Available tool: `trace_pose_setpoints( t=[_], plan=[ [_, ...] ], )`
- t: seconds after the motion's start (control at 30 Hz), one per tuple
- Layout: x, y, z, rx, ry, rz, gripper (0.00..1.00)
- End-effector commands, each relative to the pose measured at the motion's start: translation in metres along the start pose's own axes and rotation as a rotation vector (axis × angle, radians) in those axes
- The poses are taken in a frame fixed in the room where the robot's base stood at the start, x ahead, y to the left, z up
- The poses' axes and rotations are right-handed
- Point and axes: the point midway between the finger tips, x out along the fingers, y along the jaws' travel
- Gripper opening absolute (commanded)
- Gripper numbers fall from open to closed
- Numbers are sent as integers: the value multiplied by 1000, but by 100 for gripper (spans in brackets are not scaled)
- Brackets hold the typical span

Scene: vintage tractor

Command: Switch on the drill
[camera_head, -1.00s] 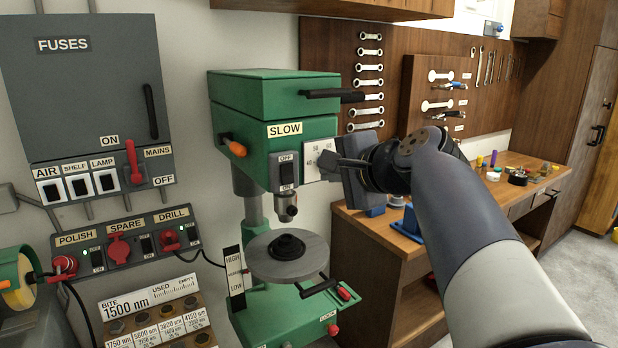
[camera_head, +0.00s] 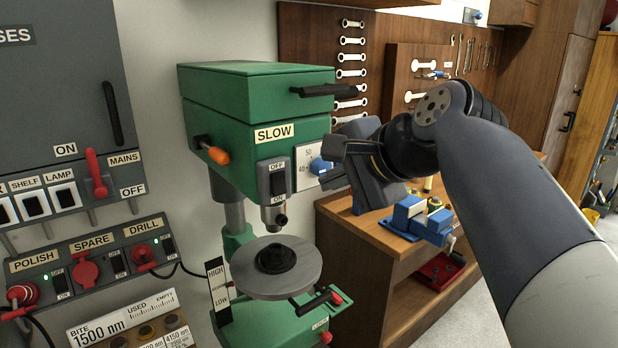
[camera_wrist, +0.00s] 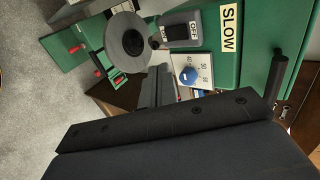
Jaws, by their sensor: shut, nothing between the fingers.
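The green drill press (camera_head: 250,105), labelled SLOW, stands at the centre of the head view. Its black OFF/ON rocker switch (camera_head: 277,182) is on the grey front plate; it also shows in the wrist view (camera_wrist: 180,31). A blue knob (camera_head: 319,166) on a numbered white dial plate sits right of the switch; it is nearer in the wrist view (camera_wrist: 188,76). My gripper (camera_head: 337,160) is shut and empty, just right of the dial and apart from the switch. In the wrist view its fingers (camera_wrist: 158,76) point toward the drill, beside the dial.
The drill's round table (camera_head: 310,265) is below the switch. An orange-tipped handle (camera_head: 217,155) sticks out left. The socket panel (camera_head: 90,262) and fuse box (camera_head: 60,80) are on the left wall. A workbench (camera_head: 372,240) with a blue vise (camera_head: 425,222) stands right.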

Motion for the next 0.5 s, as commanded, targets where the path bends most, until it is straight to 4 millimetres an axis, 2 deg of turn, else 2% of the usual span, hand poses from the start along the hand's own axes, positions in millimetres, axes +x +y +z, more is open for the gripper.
trace_pose_setpoints(
  t=[0.1, 0.5],
  plan=[
    [-1, 0, 6, -7, -8, 13, 0],
    [3, 0, 5, -6, -9, 15, 0]
  ],
)
